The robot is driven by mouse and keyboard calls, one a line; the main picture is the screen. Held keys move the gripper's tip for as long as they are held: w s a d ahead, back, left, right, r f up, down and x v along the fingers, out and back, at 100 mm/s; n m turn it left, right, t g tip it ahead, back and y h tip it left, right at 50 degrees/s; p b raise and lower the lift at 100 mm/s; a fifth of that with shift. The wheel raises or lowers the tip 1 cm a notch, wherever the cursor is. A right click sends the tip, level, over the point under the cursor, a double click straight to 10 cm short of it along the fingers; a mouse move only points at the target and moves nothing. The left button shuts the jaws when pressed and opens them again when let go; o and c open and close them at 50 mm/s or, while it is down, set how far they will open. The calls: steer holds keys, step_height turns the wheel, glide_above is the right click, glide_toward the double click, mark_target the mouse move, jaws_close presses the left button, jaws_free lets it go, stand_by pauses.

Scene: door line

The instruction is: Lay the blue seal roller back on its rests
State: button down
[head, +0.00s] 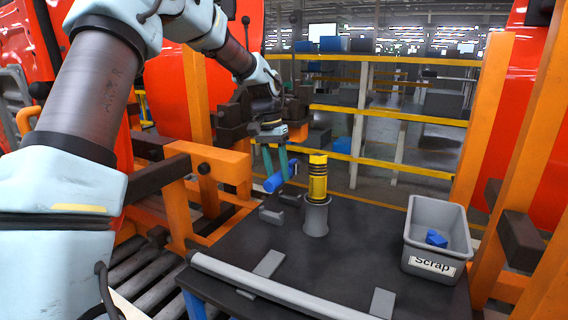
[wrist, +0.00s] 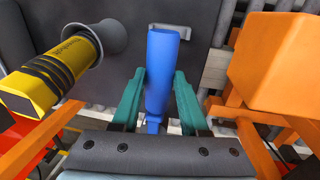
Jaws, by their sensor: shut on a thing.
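The blue seal roller (head: 274,183) is held between the teal fingers of my gripper (head: 277,164), above the left back part of the dark table. In the wrist view the roller (wrist: 161,70) points away from the palm, with the fingers (wrist: 159,98) shut on either side of it. Two small grey brackets, which look like the rests, stand on the table below and slightly right of the roller: a front one (head: 271,216) and a back one (head: 289,199). The roller is apart from both.
A yellow-and-black cylinder (head: 318,180) stands upright in a grey holder (head: 316,218), close right of the rests. A grey Scrap bin (head: 462,232) holding blue pieces is at the right. A long grey bar (head: 270,287) crosses the table's front. Orange posts (head: 200,95) stand left of my gripper.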

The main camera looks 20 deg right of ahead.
steer(key=shift+w+d+f, duration=0.1)
steer(key=shift+d+f, duration=0.05)
steer(key=shift+d, duration=0.05)
step_height(320, 180, down, 6)
steer(key=b, duration=0.5)
steer(key=shift+a, duration=0.1)
stand_by(0.6)
steer(key=shift+c, duration=1.7)
jaws_free()
step_height(320, 180, up, 11)
steer(key=w+a+b, duration=0.1)
steer(key=b, duration=0.1)
steer(key=shift+f, duration=0.15)
